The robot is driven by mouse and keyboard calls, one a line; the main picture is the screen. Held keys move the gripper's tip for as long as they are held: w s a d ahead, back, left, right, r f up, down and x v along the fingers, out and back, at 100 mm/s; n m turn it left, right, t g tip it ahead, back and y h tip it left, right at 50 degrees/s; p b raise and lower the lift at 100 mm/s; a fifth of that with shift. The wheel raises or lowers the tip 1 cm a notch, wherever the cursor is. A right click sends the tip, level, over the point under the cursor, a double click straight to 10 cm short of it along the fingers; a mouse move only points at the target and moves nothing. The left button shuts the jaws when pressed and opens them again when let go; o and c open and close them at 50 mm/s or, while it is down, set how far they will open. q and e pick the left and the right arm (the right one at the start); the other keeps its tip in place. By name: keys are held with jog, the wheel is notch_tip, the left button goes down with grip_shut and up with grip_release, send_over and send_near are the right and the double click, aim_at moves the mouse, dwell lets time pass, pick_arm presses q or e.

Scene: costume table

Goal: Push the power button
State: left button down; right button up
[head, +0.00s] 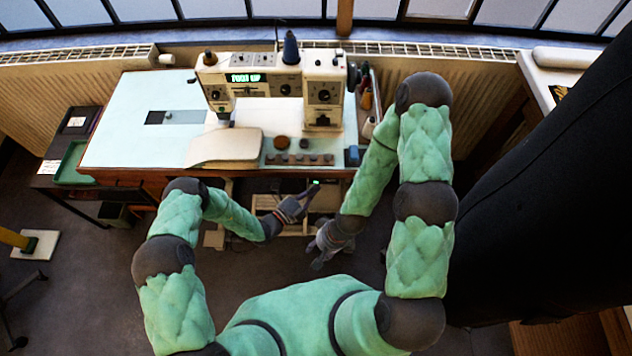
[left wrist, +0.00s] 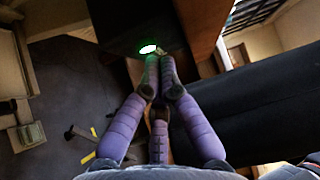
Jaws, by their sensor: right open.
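The power button shows as a small lit green spot (head: 316,183) just below the front edge of the work table. In the left wrist view the power button is a bright green-white oval (left wrist: 148,48) on a dark surface. My left gripper (head: 308,190) is under the table's front edge with its tips at the button. In the left wrist view its purple fingers (left wrist: 159,62) come together, empty, right beside the glow; I cannot tell whether they touch it. My right gripper (head: 316,254) is open and empty, lower and nearer my body.
A sewing machine (head: 258,60) with a lit green display stands on the pale blue table (head: 125,120). A black hanging form (head: 550,180) fills the right side. A small side table with a green tray (head: 75,163) stands at left. Drawers (head: 265,203) sit under the table.

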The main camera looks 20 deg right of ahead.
pick_arm(q)
jog(key=shift+w+d, duration=0.15)
jog(key=shift+w, duration=0.3)
dwell(0.5)
jog(key=shift+s, duration=0.15)
jog(key=shift+s+a, duration=0.3)
jog(key=shift+s, duration=0.4)
jog(key=shift+s, duration=0.1)
jog(key=shift+s+a+p, duration=0.25)
jog(key=shift+s+p, duration=0.05)
jog(key=shift+s, duration=0.65)
jog(key=shift+s+a+p, duration=0.3)
jog(key=shift+s, duration=0.6)
jog(key=shift+s+a+p, duration=0.25)
jog(key=shift+s+p, duration=0.05)
jog(key=shift+s, duration=0.65)
